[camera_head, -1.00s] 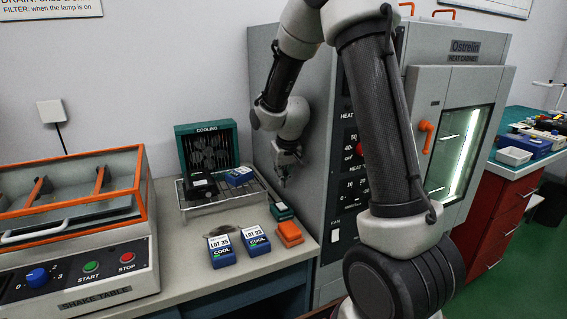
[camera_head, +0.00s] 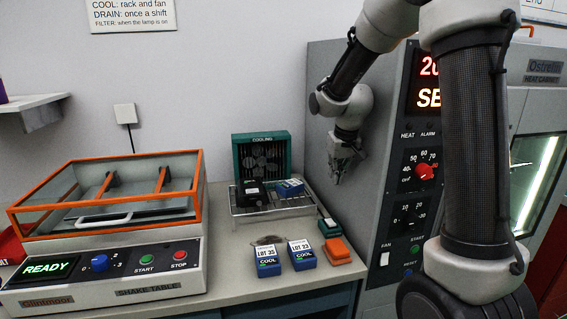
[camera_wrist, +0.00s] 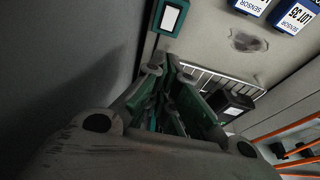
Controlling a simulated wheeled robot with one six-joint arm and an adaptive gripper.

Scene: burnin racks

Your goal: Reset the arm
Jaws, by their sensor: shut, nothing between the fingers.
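My gripper (camera_head: 337,180) is shut and empty. It hangs pointing down in the air beside the grey side of the heat cabinet (camera_head: 330,85), to the right of the green cooling fan unit (camera_head: 262,140). My arm bends across the right part of the head view and hides part of the cabinet's front. No object is between the fingers.
The wire rack (camera_head: 270,210) holds a black block (camera_head: 252,193) and a blue block (camera_head: 290,188). Two blue lot blocks (camera_head: 267,262) (camera_head: 301,254), an orange block (camera_head: 338,250) and a green block (camera_head: 329,228) lie in front. The shake table (camera_head: 110,270) reads READY at left.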

